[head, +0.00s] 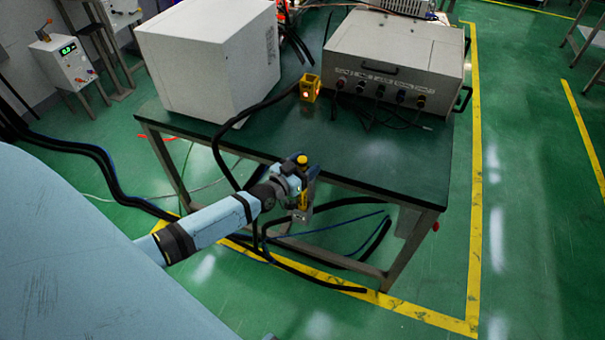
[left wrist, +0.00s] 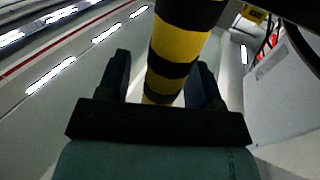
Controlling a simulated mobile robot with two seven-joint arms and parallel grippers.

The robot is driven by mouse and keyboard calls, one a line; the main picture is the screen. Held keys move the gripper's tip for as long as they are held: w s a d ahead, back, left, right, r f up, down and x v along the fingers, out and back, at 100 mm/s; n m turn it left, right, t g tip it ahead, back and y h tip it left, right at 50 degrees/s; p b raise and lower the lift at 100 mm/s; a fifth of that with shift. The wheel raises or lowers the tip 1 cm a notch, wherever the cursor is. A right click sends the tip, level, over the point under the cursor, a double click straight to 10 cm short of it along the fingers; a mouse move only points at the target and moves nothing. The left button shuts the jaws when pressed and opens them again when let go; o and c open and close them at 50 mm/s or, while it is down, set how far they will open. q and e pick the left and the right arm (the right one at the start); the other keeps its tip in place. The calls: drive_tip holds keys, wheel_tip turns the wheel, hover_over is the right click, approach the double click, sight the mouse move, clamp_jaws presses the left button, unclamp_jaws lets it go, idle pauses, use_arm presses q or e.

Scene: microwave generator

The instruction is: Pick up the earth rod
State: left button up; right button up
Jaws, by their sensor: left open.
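The earth rod shows in the left wrist view as a thick yellow-and-black striped pole (left wrist: 180,48), running between my two dark fingers. In the head view, a small yellow-and-black piece that looks like the rod (head: 303,160) shows at the front edge of the table, partly hidden by my gripper. My left gripper (head: 303,200) is at that edge with its fingers open on either side of the rod. The left wrist view also shows the left gripper (left wrist: 165,78). I cannot tell whether either finger touches the rod. My right gripper is not in view.
The green-topped table (head: 400,155) carries a white cabinet (head: 195,75), a grey instrument box (head: 395,65) and a small yellow box with a red light (head: 310,87). Black cables (head: 330,280) lie on the floor under the table. The tabletop's right front is clear.

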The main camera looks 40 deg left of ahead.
use_arm(q)
drive_tip(key=shift+w, duration=0.4)
drive_tip(key=shift+c, duration=0.3)
clamp_jaws()
drive_tip(key=shift+r, duration=0.1)
